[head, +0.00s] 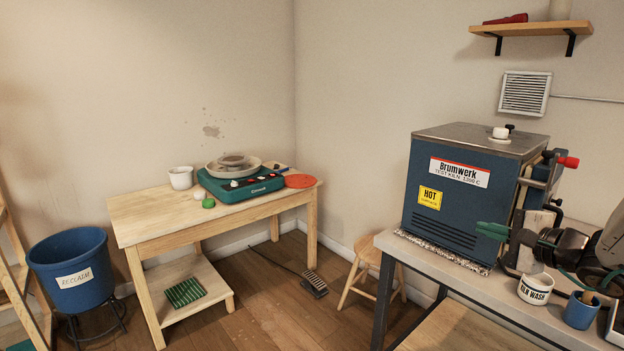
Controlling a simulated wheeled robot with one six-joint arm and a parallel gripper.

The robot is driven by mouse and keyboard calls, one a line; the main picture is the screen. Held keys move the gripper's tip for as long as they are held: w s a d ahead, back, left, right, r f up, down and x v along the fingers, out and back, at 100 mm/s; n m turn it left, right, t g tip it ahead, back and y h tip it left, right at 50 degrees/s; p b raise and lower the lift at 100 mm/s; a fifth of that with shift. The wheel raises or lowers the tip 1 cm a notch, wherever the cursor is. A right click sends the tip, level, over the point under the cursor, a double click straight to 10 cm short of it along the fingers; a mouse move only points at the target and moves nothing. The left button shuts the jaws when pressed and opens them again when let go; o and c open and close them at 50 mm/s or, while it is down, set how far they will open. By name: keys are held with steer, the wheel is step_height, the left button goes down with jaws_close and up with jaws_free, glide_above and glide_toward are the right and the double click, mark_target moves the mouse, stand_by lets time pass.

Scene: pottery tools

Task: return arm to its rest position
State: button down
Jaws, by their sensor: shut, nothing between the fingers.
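My arm reaches in from the right edge, above the grey-topped bench (376,240). My gripper (484,229) is at its left end, with green fingers together and pointing left. Nothing shows between the fingers. The gripper is in front of the lower right part of the blue kiln (420,222), which stands on the bench. I cannot tell whether it touches the kiln.
Below my arm stand a white "KILN WASH" pot (535,290) and a blue cup (580,311). A red-tipped handle (568,162) juts from the kiln's right side. A wooden table (140,226) with a green wheel (245,190) stands left. Floor between is mostly clear.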

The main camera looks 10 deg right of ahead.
steer(key=s+a+n+g+y, duration=0.3)
steer(key=a+n+g+y, duration=0.15)
steer(key=a, duration=0.65)
steer(key=s+a+n+g+h, duration=0.4)
steer(key=s+a+n, duration=0.1)
steer(key=s, duration=0.4)
steer(key=s+a+n+g+h, duration=0.4)
steer(key=s+n+g, duration=0.1)
steer(key=s+n, duration=0.3)
steer(key=shift+s+a+r, duration=0.2)
steer(key=shift+s+a, duration=0.15)
steer(key=shift+s, duration=0.05)
steer(key=shift+a, duration=0.1)
